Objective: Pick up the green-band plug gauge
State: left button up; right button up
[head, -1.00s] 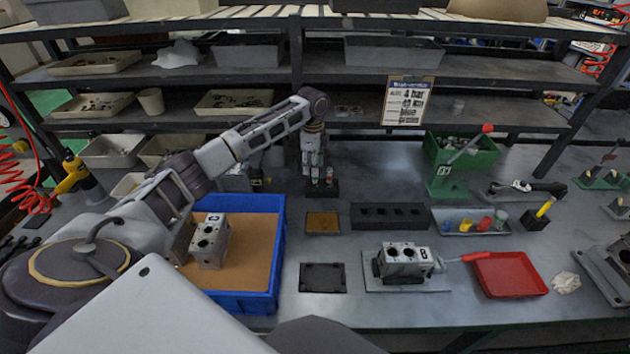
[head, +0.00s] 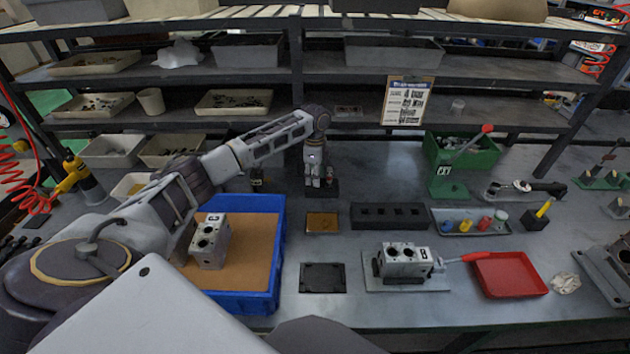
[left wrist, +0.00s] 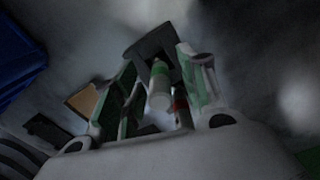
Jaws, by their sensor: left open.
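The green-band plug gauge (left wrist: 159,84) shows in the left wrist view as a pale cylinder with a green band. It stands in a dark holder (left wrist: 152,45) and lies between the two fingers of my open left gripper (left wrist: 160,90). A red-band gauge (left wrist: 181,106) is close beside it, near the right-hand finger. In the head view my left gripper (head: 318,181) is over the small black holder (head: 325,193) at the back of the bench. The green-band gauge is hidden there; the red-band one (head: 330,184) shows right of the fingers. My right gripper is not in view.
A blue tray (head: 281,240) holding a valve block (head: 210,243) is below my left arm. A black slotted block (head: 388,215) and a brown plate (head: 321,222) are in front of the holder. A green press (head: 447,172) stands to the right.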

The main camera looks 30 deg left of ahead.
pick_arm(q)
grip_shut()
jog(key=shift+r, duration=0.15)
jog(key=shift+r, duration=4.9)
jog(key=shift+r, duration=0.15)
